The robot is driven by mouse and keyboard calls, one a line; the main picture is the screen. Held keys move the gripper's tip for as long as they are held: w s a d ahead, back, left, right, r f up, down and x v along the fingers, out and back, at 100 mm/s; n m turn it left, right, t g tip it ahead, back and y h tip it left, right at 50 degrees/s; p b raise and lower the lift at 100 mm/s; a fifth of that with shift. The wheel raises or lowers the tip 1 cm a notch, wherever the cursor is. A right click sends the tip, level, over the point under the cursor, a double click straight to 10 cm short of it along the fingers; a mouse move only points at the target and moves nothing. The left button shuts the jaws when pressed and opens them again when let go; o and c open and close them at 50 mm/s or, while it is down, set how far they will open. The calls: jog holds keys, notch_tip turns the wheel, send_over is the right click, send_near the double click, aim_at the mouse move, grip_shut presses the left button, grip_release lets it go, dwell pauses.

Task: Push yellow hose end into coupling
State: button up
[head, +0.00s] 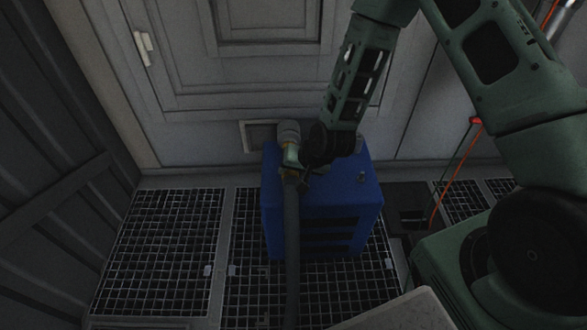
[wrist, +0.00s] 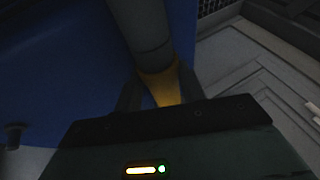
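My gripper (head: 305,172) is at the upper left corner of the blue box, at the top of a dark grey hose (head: 291,235). In the wrist view the hose (wrist: 143,30) ends in a yellow part (wrist: 160,86), which lies between my gripper's two dark fingers (wrist: 158,92). The fingers appear closed around the yellow hose end. Just above it in the head view is a pale grey coupling (head: 289,140) by the wall. The gripper partly hides the joint, so I cannot tell whether hose end and coupling touch.
The blue box (head: 335,205) stands on grating (head: 165,245) against a panelled wall (head: 170,60). A small knob (head: 361,177) sits on its top. An orange cable (head: 445,190) runs at the right. The grating at left is clear.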

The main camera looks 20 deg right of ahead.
aim_at(292, 184)
grip_shut()
jog(key=shift+s+a, duration=0.25)
jog(key=shift+s, duration=0.45)
jog(key=shift+s+a, duration=0.2)
jog(key=shift+s, duration=0.55)
jog(key=shift+s+a, duration=0.25)
jog(key=shift+s, duration=0.45)
jog(key=shift+d+r, duration=0.1)
jog(key=shift+r, duration=0.05)
dwell(1.0)
